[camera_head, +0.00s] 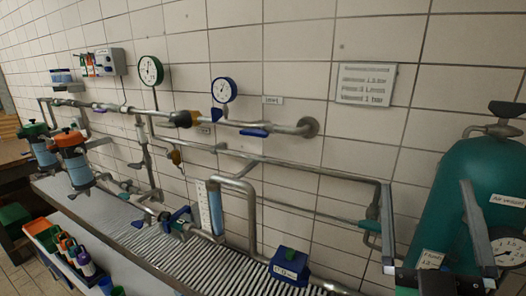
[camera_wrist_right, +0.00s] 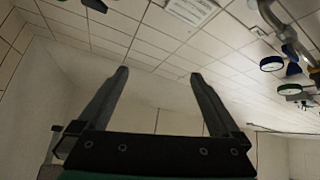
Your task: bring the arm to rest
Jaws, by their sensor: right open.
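My right gripper (camera_head: 427,184) is at the lower right of the head view, its two grey fingers pointing up and well apart. It is open, with nothing between the fingers. In the right wrist view the same gripper (camera_wrist_right: 158,73) shows both fingers spread and empty, with tiled wall beyond them. One finger overlaps the teal air vessel (camera_head: 455,190) in the head view; the gap between them cannot be told. My left gripper is not in the head view.
Pipework with a green-rimmed gauge (camera_head: 150,70) and a blue-rimmed gauge (camera_head: 223,90) runs along the tiled wall. A blue box (camera_head: 289,264) stands on the ribbed grating (camera_head: 215,268). Orange and green topped filters (camera_head: 75,160) stand at left. A notice (camera_head: 366,84) hangs on the wall.

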